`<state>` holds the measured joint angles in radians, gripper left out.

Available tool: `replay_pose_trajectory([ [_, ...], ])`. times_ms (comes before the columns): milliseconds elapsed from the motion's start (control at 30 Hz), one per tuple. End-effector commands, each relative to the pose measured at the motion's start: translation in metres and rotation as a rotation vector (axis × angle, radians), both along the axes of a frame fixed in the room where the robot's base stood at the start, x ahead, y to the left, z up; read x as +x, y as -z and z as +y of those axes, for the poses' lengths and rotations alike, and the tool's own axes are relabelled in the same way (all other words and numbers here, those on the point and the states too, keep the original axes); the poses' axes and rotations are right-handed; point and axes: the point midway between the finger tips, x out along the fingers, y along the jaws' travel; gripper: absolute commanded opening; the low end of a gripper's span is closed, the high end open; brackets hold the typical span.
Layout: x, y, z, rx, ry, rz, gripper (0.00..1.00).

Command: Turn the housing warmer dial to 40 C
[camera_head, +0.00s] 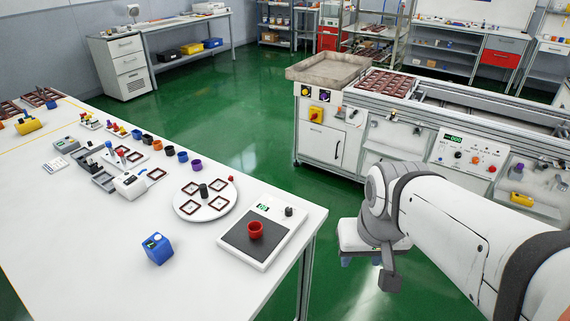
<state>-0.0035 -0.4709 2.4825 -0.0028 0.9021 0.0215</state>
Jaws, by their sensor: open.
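The housing warmer (284,237) appears to be the white flat unit with a dark plate at the right end of the white table. A small green display (263,206) is on its far edge. Its dial (289,211) is a small dark knob at the far right corner; its pointer and the display digits are too small to read. A red cup (255,230) stands on the plate. My gripper (359,262) is open, pointing down over the floor to the right of the table, apart from the dial. My wrist partly hides it.
A round white turntable (226,206) with several dark square frames stands left of the warmer. A blue box (158,249) is near the front. Small cups and fixtures line the table's left part. The conveyor bench (332,145) stands behind; green floor (245,120) lies between.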

Motion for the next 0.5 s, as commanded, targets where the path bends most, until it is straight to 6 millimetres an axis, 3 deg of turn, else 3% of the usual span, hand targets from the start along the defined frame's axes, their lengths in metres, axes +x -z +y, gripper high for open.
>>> replay_pose_trajectory([
  [167, 0.045, -0.010, 0.011, 0.030, 0.118, 0.040, 0.43],
  [367, 0.126, -0.009, 0.038, 0.070, 0.322, 0.103, 0.43],
  [500, 0.181, 0.005, 0.063, 0.087, 0.471, 0.144, 0.43],
])
